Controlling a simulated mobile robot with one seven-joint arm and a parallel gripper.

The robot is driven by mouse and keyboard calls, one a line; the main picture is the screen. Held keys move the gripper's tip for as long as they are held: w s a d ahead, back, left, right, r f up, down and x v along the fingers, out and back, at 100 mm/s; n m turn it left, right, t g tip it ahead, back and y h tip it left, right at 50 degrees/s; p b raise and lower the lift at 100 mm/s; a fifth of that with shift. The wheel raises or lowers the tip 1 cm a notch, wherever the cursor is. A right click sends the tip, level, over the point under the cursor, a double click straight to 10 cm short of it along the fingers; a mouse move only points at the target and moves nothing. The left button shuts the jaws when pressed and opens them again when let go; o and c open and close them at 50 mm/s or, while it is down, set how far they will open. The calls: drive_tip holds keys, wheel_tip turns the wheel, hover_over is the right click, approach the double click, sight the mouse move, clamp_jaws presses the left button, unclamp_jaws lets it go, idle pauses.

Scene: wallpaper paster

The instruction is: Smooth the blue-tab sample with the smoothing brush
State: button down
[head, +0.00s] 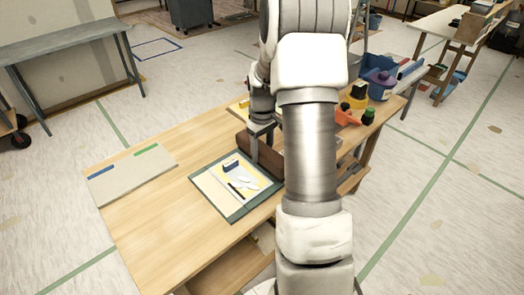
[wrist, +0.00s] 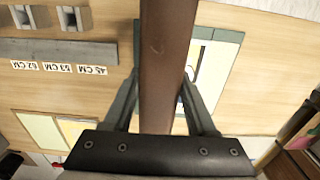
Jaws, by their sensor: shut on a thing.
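My gripper (head: 262,138) is shut on a long brown wooden bar, which appears to be the smoothing brush (head: 268,158). In the wrist view the bar (wrist: 165,60) runs between the two fingers (wrist: 160,95); its bristles are not visible. The brush is over or just beside the back right edge of a green-edged mat (head: 235,208); I cannot tell if it touches the table. A pale sheet with yellow areas lies on the mat, with small blue and dark items on it. A grey board (head: 130,177) at the left has a blue tab (head: 101,172) and a green tab (head: 146,149).
The wooden table (head: 165,225) is bare between the board and the mat. Behind my arm are an orange item (head: 346,117), a purple-blue container (head: 380,84) and other small items. The wrist view shows a grey rail (wrist: 60,52) with upside-down centimetre labels.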

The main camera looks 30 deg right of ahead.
drive_tip(key=shift+f+b, duration=2.05)
drive_tip(key=shift+f, duration=1.2)
drive_tip(key=shift+r, duration=0.1)
